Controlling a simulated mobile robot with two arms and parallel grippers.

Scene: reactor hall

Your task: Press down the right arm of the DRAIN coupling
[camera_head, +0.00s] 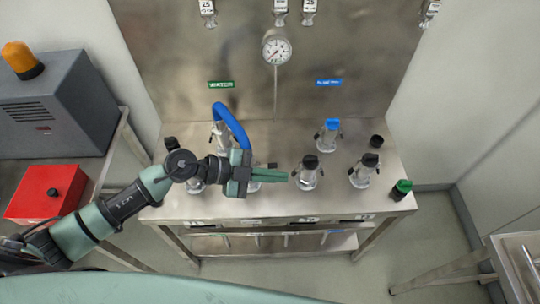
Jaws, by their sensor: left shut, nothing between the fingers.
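Several metal couplings with side arms stand on the steel bench (290,205); the label DRAIN cannot be read on any of them, so I cannot tell which is the DRAIN coupling. My left gripper (286,176) reaches in from the left, shut and empty, pointing right over the bench. Its fingertips are just left of a black-topped coupling (308,174); I cannot tell if they touch it. Another coupling (254,186) is partly hidden behind the gripper, and one (195,185) is partly hidden behind my wrist. A further black-topped coupling (363,172) stands to the right. My right gripper is not in view.
A blue hose (231,124) loops to a back coupling; a blue-capped coupling (328,135) stands back right. A green cap (402,188) is at the right edge. A gauge (276,47) rises behind. A red box (46,193) and grey box (58,103) are left.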

